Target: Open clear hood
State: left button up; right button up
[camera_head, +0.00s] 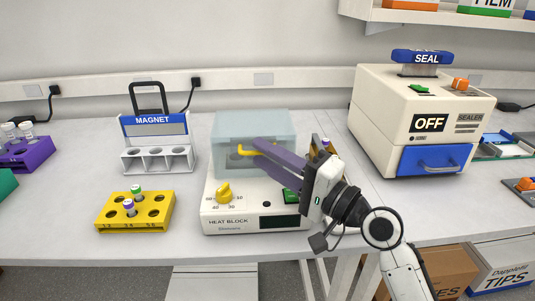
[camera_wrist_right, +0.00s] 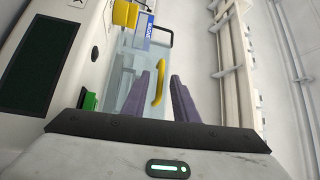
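The clear hood (camera_head: 235,128) is a pale blue see-through box, sitting down over the top of the white heat block (camera_head: 238,213). Its yellow handle (camera_head: 246,151) is at the hood's front. My right gripper (camera_head: 264,147) reaches in from the right, with its purple fingers in front of the hood and the tips close to the handle. In the right wrist view the fingers (camera_wrist_right: 160,84) stand apart, and the yellow handle (camera_wrist_right: 159,82) shows between them near the tips. Whether they touch it is unclear. My left gripper is not in view.
The heat block has a yellow knob (camera_head: 224,193) and a green switch (camera_head: 290,196). A magnet rack (camera_head: 157,160) and yellow tube rack (camera_head: 160,218) stand to the left. A sealer (camera_head: 388,105) stands at the right. Bare bench lies in front of the sealer.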

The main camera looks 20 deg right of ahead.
grip_shut()
dwell(1.4)
